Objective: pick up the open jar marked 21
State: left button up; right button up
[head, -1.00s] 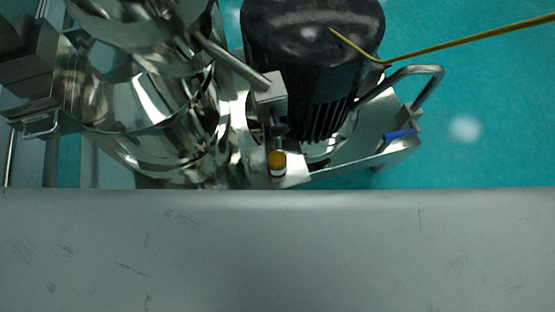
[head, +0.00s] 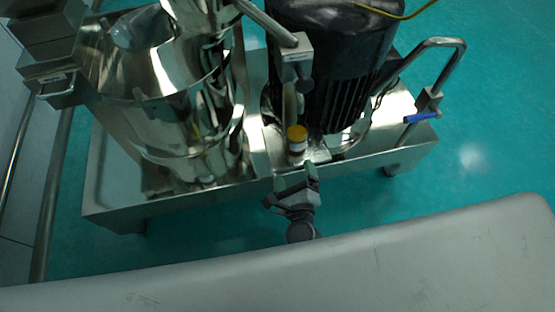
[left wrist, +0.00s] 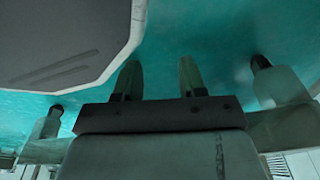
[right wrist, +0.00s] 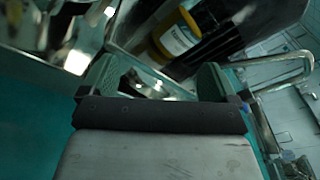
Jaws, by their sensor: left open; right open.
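A small jar (head: 297,140) with a yellow top and a pale label stands on the machine's steel base, between the steel sieve body and the black motor. It also shows in the right wrist view (right wrist: 178,34), tilted in the picture, beyond the fingers. I cannot read a number on its label or tell whether it is open. My right gripper (head: 295,179) is open and empty, just on the near side of the jar and apart from it. My left gripper (left wrist: 159,80) is open and empty over the teal floor, outside the head view.
The shiny sieve body (head: 185,110) stands left of the jar. The black motor (head: 330,70) is close on its right, with a bent steel handle (head: 432,45) further right. A clamp block (head: 297,60) hangs behind the jar. Teal floor (head: 490,120) is clear at right.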

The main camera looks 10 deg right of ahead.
aim_at(297, 137)
jog(key=w+r+m+h, duration=0.1)
jog(key=w+r+m, duration=0.1)
jog(key=m, duration=0.1)
jog(key=w+d+r+m+h, duration=0.1)
jog(key=r+m, duration=0.1)
jog(key=m, duration=0.1)
jog(key=w+d+r+m+h+b, duration=0.1)
jog(key=w+r+m, duration=0.1)
jog(key=m, duration=0.2)
jog(key=shift+w+d+r, duration=0.1)
jog(key=shift+w+r, duration=0.05)
jog(key=shift+w, duration=0.15)
jog(key=x, duration=0.4)
jog(key=shift+w+a, duration=0.25)
jog(key=shift+a, duration=0.05)
jog(key=shift+w+d, duration=0.1)
jog(key=shift+w, duration=0.15)
pick_arm(q)
jog(key=shift+s+a+f, duration=0.2)
jog(key=shift+s+f, duration=0.1)
jog(key=shift+f, duration=0.2)
jog(key=shift+s+a+f, duration=0.15)
jog(key=shift+s+f, duration=0.1)
jog(key=shift+f, duration=0.2)
pick_arm(e)
jog(key=shift+c, duration=0.3)
jog(key=c, duration=0.9)
jog(key=shift+c, duration=0.5)
